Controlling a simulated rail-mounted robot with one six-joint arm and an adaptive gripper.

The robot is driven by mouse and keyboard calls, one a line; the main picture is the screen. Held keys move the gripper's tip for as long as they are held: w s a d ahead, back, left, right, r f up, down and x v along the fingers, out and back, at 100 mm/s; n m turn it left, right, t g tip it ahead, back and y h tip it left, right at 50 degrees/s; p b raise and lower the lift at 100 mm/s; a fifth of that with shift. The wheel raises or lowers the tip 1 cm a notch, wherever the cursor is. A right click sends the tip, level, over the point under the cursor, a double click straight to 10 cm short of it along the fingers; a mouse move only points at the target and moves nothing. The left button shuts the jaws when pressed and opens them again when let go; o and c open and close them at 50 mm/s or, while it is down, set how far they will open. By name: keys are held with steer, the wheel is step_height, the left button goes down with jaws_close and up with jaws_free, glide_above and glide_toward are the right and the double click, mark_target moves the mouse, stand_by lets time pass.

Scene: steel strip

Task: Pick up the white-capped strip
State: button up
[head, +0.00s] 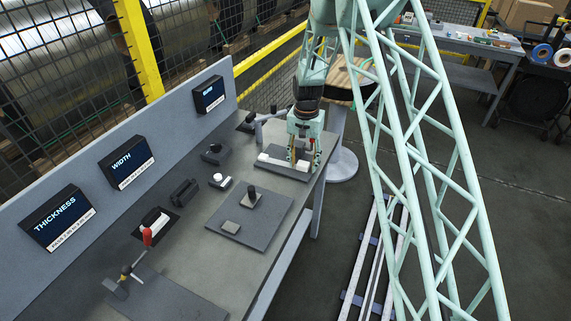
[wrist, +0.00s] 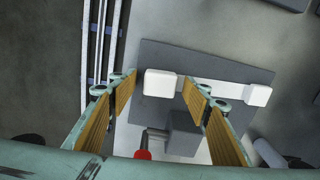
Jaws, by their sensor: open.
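The white-capped strip is a thin grey bar with a blocky white cap at each end. In the wrist view its bar (wrist: 214,88) runs rightward from one cap (wrist: 160,83) to the other (wrist: 258,95), over a dark plate (wrist: 215,57). My gripper (wrist: 160,80) is open, with one finger on each side of the left cap in that view. I cannot tell the height of the fingertips above it. In the head view the strip (head: 283,167) lies on the plate at the bench's far end, partly hidden by my gripper (head: 301,160).
A dark block (wrist: 184,134) and a red-tipped handle (wrist: 142,154) are close to the fingers. Sloped THICKNESS (head: 57,217) and WIDTH (head: 126,161) displays line the bench's back. Several dark fixtures stand along the bench. Long pale bars (head: 371,270) lie on the floor beside it.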

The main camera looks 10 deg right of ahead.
stand_by(0.5)
steer(key=c, duration=1)
steer(key=shift+r, duration=0.15)
steer(key=shift+r, duration=1.65)
steer(key=s, duration=0.5)
steer(key=s+r+b, duration=0.1)
steer(key=s, duration=1)
steer(key=shift+a+r, duration=0.25)
steer(key=shift+w+b, duration=0.1)
steer(key=shift+b, duration=0.25)
